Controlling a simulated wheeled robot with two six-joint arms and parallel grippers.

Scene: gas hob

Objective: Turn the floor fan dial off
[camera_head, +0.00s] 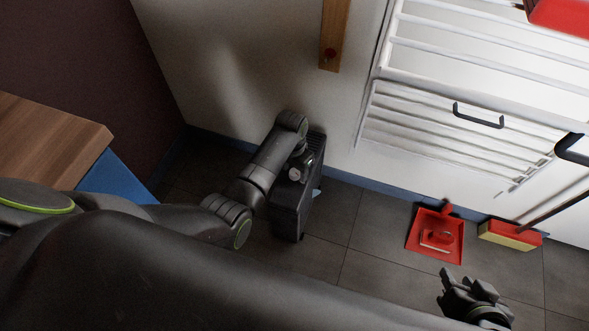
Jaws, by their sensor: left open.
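The floor fan (289,214) is a dark, upright box-shaped unit on the tiled floor, close to the white wall. My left arm comes in from the left and bends down over it. My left gripper (301,170) is open at the upper part of the fan; whether it touches it I cannot tell. The dial cannot be made out, as my arm and gripper cover part of the fan. My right gripper (452,288) is at the lower right, over the floor and well apart from the fan; its jaw opening is unclear.
A red dustpan (434,236) and a red-and-yellow broom head (509,235) are on the floor to the right. A white slatted unit with dark handles (478,116) is at the upper right. A wooden counter (50,140) is at left. Floor between fan and dustpan is clear.

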